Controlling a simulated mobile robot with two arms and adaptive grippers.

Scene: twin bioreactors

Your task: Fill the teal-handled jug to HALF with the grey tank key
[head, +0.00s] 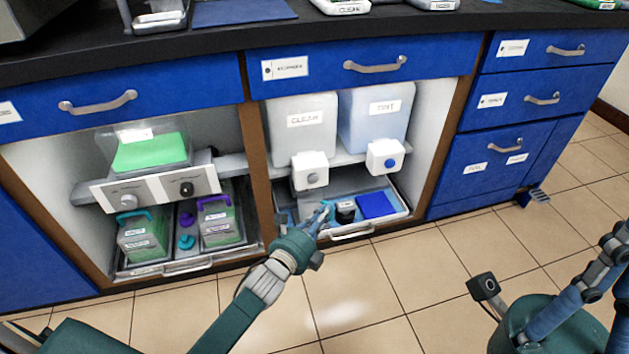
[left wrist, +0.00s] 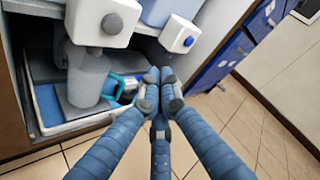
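The clear tank (head: 303,128) has a grey key (head: 312,179) on its white tap block, also in the left wrist view (left wrist: 113,23). Below that tap, the left wrist view shows a grey cylindrical vessel (left wrist: 88,75) in the pull-out tray and a teal handle (left wrist: 117,87) beside it. I cannot tell its fill level. My left gripper (head: 322,212) reaches over the tray; its blue fingers (left wrist: 160,82) are together, with nothing visible between them, close right of the handle. My right gripper (head: 617,245) is at the right edge, partly cut off, away from the cabinet.
The tint tank (head: 378,115) with a blue key (head: 390,163) stands right of the clear tank. The tray holds a blue block (head: 376,205) and a black-topped item (head: 345,211). The left bay holds another teal-handled container (head: 143,236) and a purple-handled one (head: 220,224).

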